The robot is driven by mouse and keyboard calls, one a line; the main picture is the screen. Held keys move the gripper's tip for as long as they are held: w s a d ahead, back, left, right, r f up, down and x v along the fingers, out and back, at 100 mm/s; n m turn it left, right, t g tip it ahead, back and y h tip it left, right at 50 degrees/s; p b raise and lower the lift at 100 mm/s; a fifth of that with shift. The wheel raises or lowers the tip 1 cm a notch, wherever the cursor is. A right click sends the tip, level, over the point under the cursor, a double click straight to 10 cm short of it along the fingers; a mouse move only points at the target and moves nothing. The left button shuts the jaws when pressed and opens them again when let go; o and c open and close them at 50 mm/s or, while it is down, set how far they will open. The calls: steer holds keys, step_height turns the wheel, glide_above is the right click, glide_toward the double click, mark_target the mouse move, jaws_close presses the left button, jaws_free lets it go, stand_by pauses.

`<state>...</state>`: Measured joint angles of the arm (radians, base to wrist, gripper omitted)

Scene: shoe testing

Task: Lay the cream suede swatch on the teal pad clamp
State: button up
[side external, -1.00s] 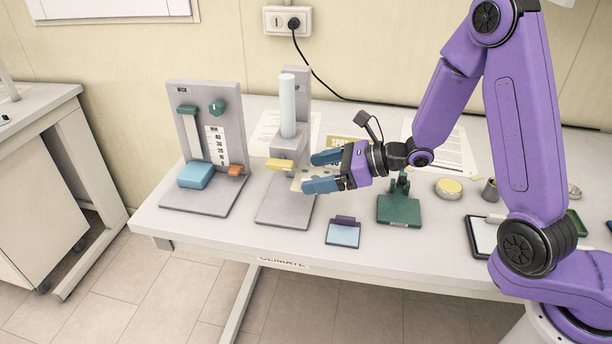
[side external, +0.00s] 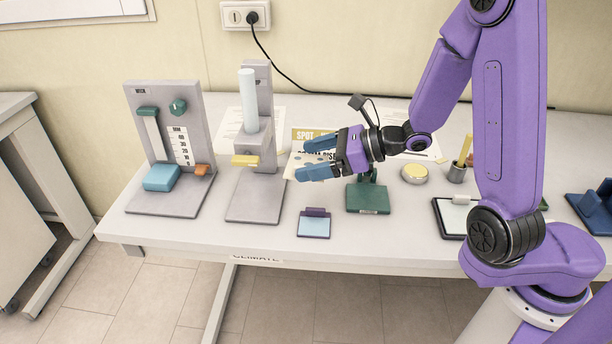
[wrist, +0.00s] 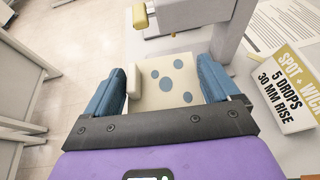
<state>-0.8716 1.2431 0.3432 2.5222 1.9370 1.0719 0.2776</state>
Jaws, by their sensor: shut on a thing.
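My gripper (side external: 305,159) is shut on the cream suede swatch (side external: 294,164), above the table. In the wrist view the swatch (wrist: 153,98) lies between the blue fingers, with several grey-blue spots and a raised cream block at its left edge. A dark teal fixture with a flat base (side external: 367,199) stands below and right of my gripper; it looks like the teal pad clamp. Its upper part is partly hidden behind my gripper. The swatch is apart from it.
The grey tester with a yellow tab (side external: 245,161) stands left of my gripper. Farther left is a grey stand with a blue block (side external: 161,178). A small purple-edged pad (side external: 314,225) lies in front. A round tin (side external: 414,174) and a cup (side external: 457,173) stand right.

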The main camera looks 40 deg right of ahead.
mark_target(307, 187)
steer(key=w+d+f+m+t+h, duration=0.2)
steer(key=w+d+f+m+h, duration=0.25)
steer(key=w, duration=0.35)
steer(key=shift+n+y, duration=0.25)
steer(key=shift+n, duration=0.2)
steer(key=shift+w+d+f, duration=0.1)
steer(key=shift+d+f, duration=0.1)
steer(key=shift+f, duration=1.75)
steer(key=shift+d+f, duration=0.15)
steer(key=shift+f, duration=1.8)
steer(key=o, duration=0.8)
steer(key=shift+f, duration=0.1)
